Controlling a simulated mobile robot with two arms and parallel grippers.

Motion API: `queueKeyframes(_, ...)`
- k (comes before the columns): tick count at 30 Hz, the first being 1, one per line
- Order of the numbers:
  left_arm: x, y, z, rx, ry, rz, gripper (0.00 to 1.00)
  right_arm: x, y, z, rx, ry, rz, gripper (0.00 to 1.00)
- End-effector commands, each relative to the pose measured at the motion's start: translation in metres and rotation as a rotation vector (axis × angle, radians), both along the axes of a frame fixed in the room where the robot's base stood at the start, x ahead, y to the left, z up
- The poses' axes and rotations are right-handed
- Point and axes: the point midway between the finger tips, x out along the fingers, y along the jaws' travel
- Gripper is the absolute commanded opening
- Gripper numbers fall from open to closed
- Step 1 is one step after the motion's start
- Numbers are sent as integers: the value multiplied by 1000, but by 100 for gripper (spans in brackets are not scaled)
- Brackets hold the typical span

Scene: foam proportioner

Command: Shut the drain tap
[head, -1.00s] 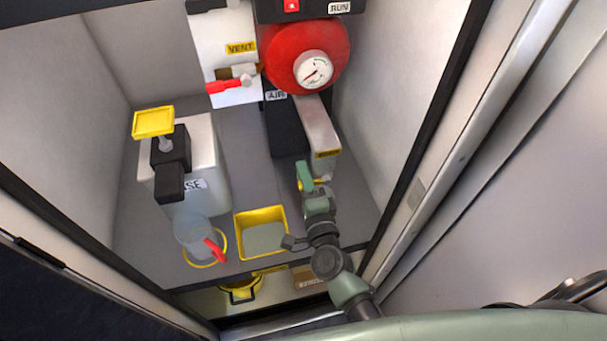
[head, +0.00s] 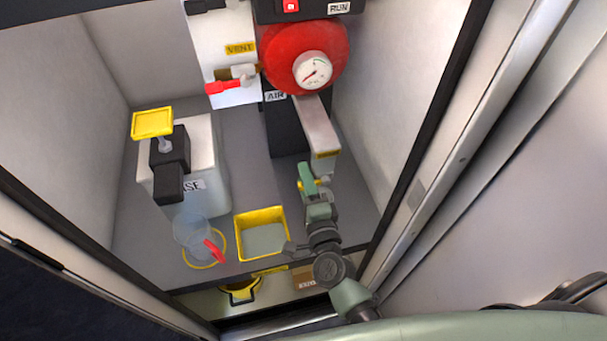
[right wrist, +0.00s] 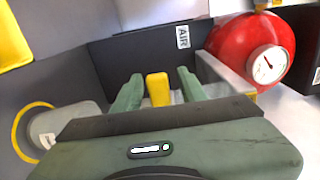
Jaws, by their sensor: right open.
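The drain tap's yellow handle (right wrist: 158,90) stands between the two green fingers of my right gripper (right wrist: 160,76) in the right wrist view. A gap shows on each side of it, so the fingers are open around it and not clamped. In the head view only a small yellow part of the handle (head: 323,182) shows beside my right gripper (head: 309,172); the gripper hides the rest and the tap body. The tap is low, below the metal block with a yellow label (head: 320,135). My left gripper is not in view.
A yellow tray (head: 241,238) sits left of my right gripper. A clear jug (head: 190,230) with a red handle and a white container (head: 208,150) stand further left. A red tank with a gauge (head: 285,60) is above. The cabinet's right wall (head: 390,90) is close.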

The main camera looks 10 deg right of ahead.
Motion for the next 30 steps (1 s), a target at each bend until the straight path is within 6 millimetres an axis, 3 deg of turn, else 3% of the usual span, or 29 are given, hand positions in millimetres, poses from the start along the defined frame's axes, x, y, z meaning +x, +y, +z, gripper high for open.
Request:
queueKeyframes(6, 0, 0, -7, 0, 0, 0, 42, -40, -2, -2, -1, 3, 1, 42)
queueKeyframes(12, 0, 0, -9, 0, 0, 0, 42, -61, -3, -1, 0, 1, -1, 42)
queueKeyframes(30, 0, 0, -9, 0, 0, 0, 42, -63, -2, 0, -2, 0, 2, 42)
